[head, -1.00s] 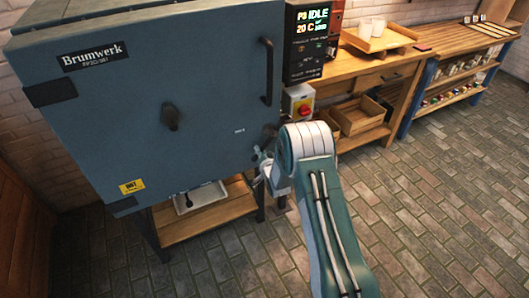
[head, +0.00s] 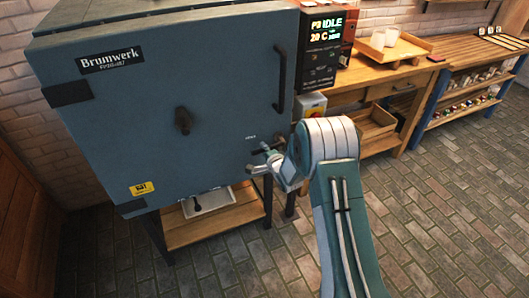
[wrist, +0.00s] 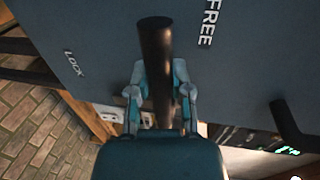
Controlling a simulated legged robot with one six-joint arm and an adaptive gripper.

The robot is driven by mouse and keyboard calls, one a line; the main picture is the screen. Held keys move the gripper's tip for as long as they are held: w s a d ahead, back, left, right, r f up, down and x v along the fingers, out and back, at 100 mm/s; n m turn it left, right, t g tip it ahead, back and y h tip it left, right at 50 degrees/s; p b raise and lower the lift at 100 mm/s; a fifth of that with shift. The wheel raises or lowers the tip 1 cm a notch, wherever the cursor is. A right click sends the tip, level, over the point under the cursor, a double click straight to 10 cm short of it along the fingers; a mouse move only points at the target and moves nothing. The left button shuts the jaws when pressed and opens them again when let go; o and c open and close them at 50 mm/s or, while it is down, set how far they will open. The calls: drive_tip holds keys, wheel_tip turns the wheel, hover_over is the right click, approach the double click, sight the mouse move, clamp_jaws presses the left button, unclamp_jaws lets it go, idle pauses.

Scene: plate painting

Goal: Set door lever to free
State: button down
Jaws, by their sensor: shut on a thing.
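The door lever (wrist: 156,55) is a dark round bar on the blue-grey door of the Brumwerk kiln (head: 215,75). In the wrist view it stands between the two fingers of my gripper (wrist: 158,88), which are shut on it. The white FREE mark (wrist: 209,22) is to the upper right of the lever. The white LOCK mark (wrist: 74,64) is to its left. In the head view my gripper (head: 272,160) is at the door's lower right, and the lever there is small and partly hidden by it.
A vertical door handle (head: 281,78) is above the lever. A control panel (head: 322,45) reading IDLE and 20 C and a switch box (head: 311,106) are at the right. A wooden bench (head: 385,75) stands behind my arm. Brick floor is open at the right front.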

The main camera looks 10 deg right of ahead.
drive_tip(key=shift+d+r+m, duration=0.1)
drive_tip(key=shift+r+m, duration=0.15)
drive_tip(key=shift+m, duration=0.05)
idle(0.4)
drive_tip(key=c, duration=0.5)
unclamp_jaws()
drive_tip(key=shift+w, duration=0.1)
drive_tip(key=shift+c, duration=0.2)
drive_tip(key=shift+d, duration=0.1)
drive_tip(key=v, duration=1.2)
drive_tip(key=shift+f, duration=0.15)
